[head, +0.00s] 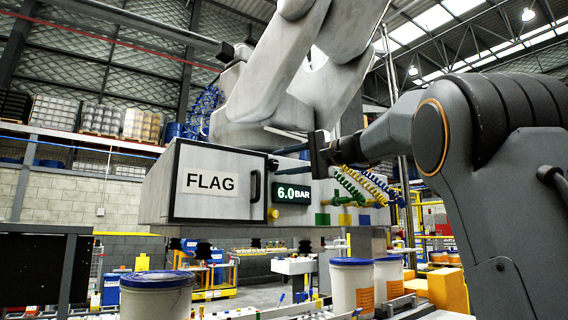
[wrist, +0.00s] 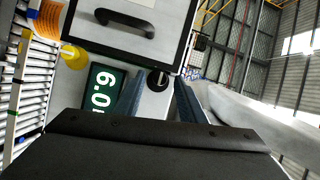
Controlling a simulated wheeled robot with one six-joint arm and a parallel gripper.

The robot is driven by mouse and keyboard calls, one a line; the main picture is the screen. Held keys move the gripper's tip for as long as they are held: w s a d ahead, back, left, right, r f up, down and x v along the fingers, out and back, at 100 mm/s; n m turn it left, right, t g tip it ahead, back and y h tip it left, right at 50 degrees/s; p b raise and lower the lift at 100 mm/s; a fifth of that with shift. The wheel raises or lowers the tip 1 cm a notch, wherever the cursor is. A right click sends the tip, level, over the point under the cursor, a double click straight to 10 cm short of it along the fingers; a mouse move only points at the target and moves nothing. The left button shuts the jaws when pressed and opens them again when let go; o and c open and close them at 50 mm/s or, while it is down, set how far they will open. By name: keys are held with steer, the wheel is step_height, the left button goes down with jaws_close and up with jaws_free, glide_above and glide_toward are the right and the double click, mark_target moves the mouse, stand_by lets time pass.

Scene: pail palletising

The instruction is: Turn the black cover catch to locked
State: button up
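The black cover catch (wrist: 158,80) is a small round knob with a pale line on its face, beside the corner of the cover in the wrist view. In the head view the catch (head: 272,163) is a small dark spot at the cover's upper right corner. The white cover (head: 200,205) is framed in black, labelled FLAG, and looks closed, with a black handle (head: 255,186). My gripper (wrist: 157,92) is open, with one finger on each side of the catch. I cannot tell whether the fingers touch it. In the head view my gripper (head: 290,149) reaches in from the right.
A green 6.0 BAR display (head: 293,194) sits close by, right of the cover. A yellow knob (head: 273,213) is below it. Coiled hoses (head: 365,185) hang to the right. A large white machine arm (head: 290,80) is just above. Lidded pails (head: 352,285) stand below.

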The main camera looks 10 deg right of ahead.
steer(key=b+v, duration=0.2)
steer(key=v, duration=0.5)
steer(key=shift+s+d, duration=0.25)
steer(key=shift+s, duration=0.05)
stand_by(0.3)
